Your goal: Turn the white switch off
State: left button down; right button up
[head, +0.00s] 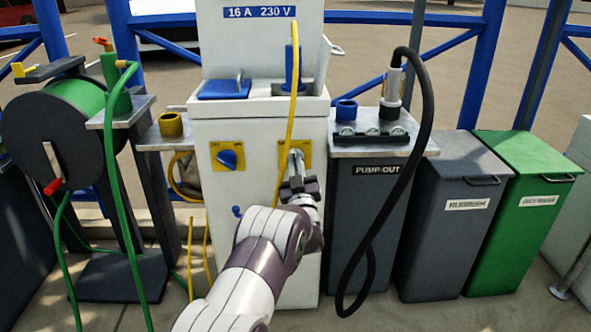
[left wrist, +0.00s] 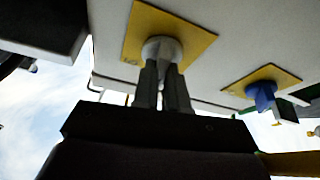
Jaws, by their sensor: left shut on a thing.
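The white switch (head: 296,156) is on a yellow plate (head: 304,147) on the front of the white power pedestal (head: 262,125). My left gripper (head: 297,172) reaches up to it from below and partly hides it. In the left wrist view the fingers (left wrist: 162,75) are closed on the white switch (left wrist: 160,47), in front of its yellow plate (left wrist: 190,40). The switch's exact angle is hard to tell behind the fingers. My right gripper is not in view.
A blue switch (head: 228,159) on its own yellow plate sits to the left on the same pedestal. A yellow cable (head: 290,110) hangs down close to the white switch. The pump-out cabinet (head: 367,200) with its black hose (head: 428,100) stands to the right.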

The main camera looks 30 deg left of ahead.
pick_arm(q)
jog(key=shift+d+n+g+y, duration=0.1)
jog(key=shift+n+g+y, duration=0.4)
jog(key=shift+n, duration=0.95)
jog(key=shift+a+n+g+y, duration=0.1)
jog(key=shift+n+g+y, duration=0.2)
jog(key=shift+n+g, duration=0.8)
jog(key=shift+d+n+g+y, duration=0.15)
jog(key=shift+n+y, duration=0.25)
jog(key=shift+n, duration=1.45)
jog(key=c, duration=1.2)
grip_release()
jog(key=shift+o, duration=0.2)
jog(key=p+v, duration=0.4)
jog(key=v, duration=0.8)
jog(key=shift+s+d, duration=0.2)
jog(key=shift+d, duration=0.05)
